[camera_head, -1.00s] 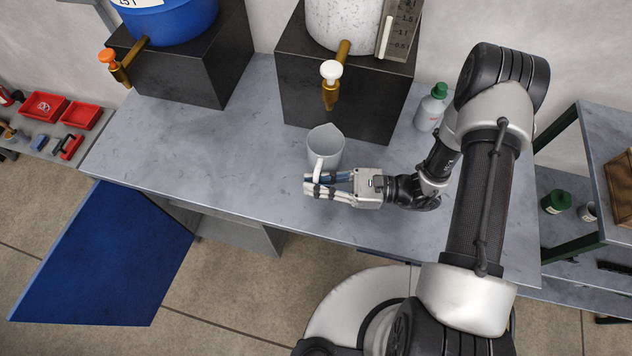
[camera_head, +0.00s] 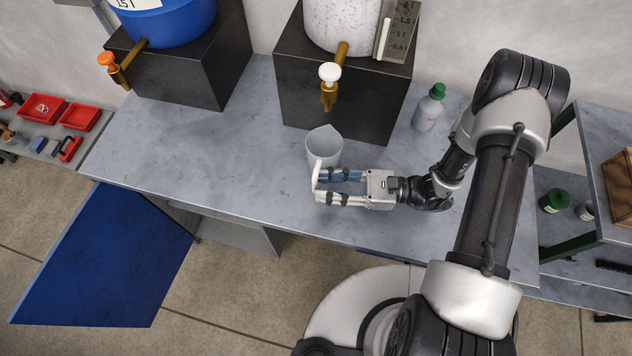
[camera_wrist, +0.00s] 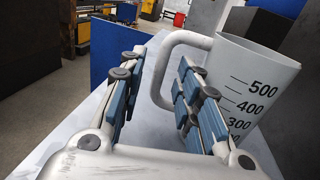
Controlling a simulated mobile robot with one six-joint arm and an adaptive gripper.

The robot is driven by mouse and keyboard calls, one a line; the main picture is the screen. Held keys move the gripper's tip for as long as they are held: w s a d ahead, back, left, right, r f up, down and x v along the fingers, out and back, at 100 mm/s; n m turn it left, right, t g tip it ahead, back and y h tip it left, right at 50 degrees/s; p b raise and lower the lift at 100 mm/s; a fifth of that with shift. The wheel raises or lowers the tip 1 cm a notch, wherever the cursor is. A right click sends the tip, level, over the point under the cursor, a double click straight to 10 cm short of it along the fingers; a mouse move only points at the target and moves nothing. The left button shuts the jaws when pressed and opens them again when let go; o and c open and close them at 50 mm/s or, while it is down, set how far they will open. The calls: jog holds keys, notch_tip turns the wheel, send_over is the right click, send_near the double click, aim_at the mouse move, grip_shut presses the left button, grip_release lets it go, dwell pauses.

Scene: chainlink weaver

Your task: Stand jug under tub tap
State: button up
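The white measuring jug (camera_head: 324,146) stands upright on the bench, in front of the speckled white tub (camera_head: 343,22) and its brass tap with a white knob (camera_head: 329,85). The tap's spout is behind the jug, not over its mouth as far as I can tell. My gripper (camera_head: 316,187) is at the near side of the jug with its fingers apart. In the wrist view, the jug (camera_wrist: 262,75) is right of the right finger, and its handle (camera_wrist: 160,72) reaches into the space between the fingers. Contact with the handle cannot be told.
A blue tub (camera_head: 175,20) with an orange-knobbed tap (camera_head: 108,60) sits on a dark block at the left. A green-capped bottle (camera_head: 428,110) stands right of the jug. The bench (camera_head: 210,150) is clear left of the jug.

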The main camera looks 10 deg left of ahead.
jog(key=d, duration=0.6)
jog(key=w+d, duration=0.1)
jog(key=d, duration=0.1)
jog(key=shift+d+p, duration=0.35)
jog(key=shift+d, duration=0.05)
jog(key=s+d+r+n+t+h, duration=0.2)
jog(key=r+n+h, duration=0.3)
jog(key=r, duration=0.4)
jog(key=s+d+r+n+t+h, duration=0.2)
jog(key=s+r+n+h, duration=0.3)
jog(key=r, duration=0.4)
jog(key=s+d+r+n+t+h, duration=0.2)
jog(key=s+d+r+n+h, duration=0.1)
jog(key=r+n+h, duration=0.3)
notch_tip(320, 180, up, 3)
jog(key=shift+s+d+r+n+t+h, duration=0.15)
jog(key=shift+s+d+n+t+h, duration=0.15)
jog(key=shift+d+h, duration=0.6)
